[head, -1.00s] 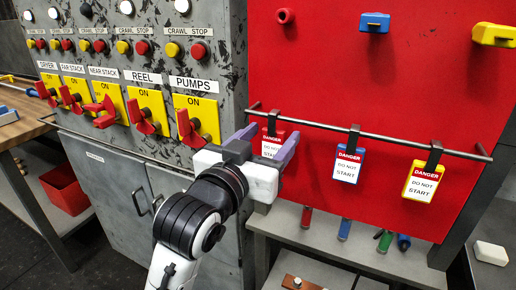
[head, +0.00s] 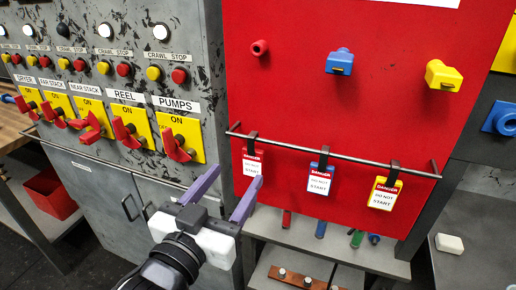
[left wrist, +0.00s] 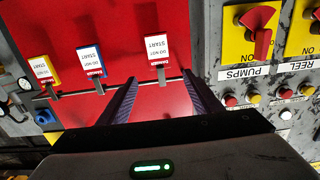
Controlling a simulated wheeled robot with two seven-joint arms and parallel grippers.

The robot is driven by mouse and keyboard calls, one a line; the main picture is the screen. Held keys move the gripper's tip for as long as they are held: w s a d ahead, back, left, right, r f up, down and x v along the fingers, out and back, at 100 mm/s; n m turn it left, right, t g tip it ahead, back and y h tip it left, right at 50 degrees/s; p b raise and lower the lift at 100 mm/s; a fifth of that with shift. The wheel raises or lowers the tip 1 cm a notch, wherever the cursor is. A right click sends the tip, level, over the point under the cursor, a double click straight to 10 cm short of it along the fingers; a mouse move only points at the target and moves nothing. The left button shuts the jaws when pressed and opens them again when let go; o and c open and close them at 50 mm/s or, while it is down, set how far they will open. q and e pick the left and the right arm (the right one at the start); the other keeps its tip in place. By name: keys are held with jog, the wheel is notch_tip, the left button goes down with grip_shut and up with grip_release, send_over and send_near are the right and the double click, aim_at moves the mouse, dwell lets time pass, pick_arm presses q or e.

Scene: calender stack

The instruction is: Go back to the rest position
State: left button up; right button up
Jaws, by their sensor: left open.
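My left gripper (head: 228,188) is open and empty, its two purple fingers apart, in front of the gap between the grey cabinet and the red board. The red danger tag (head: 252,163) hangs on the rail (head: 330,153) just above and right of its fingertips, apart from them as far as I can tell. A blue tag (head: 320,180) and a yellow tag (head: 384,194) hang farther right on the rail. In the left wrist view the scene is upside down, and the fingers (left wrist: 158,85) show nothing between them but red board. My right gripper is not in view.
The grey cabinet carries red rotary switches on yellow plates, such as PUMPS (head: 180,138). Red, blue and yellow lock pieces (head: 340,62) sit high on the red board (head: 290,100). A shelf (head: 300,238) with coloured handles stands below. A red bin (head: 50,193) is at left.

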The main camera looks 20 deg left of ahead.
pick_arm(q)
jog(key=s+d+f+m+g+h, duration=0.1)
jog(key=s+f+g, duration=0.15)
jog(key=f, duration=0.85)
jog(key=s+d+f+g, duration=0.1)
jog(key=d+f+g, duration=0.15)
jog(key=f, duration=0.85)
jog(key=s+a+f+g, duration=0.1)
jog(key=s+f+g, duration=0.1)
jog(key=s+f, duration=0.4)
jog(key=s+a+f+g, duration=0.1)
jog(key=s+f+g, duration=0.1)
jog(key=s+f, duration=0.4)
notch_tip(320, 180, down, 6)
jog(key=shift+s+r+m+h, duration=0.1)
jog(key=shift+s+m+h, duration=0.2)
jog(key=shift+s+h, duration=0.1)
jog(key=shift+w+r, duration=0.1)
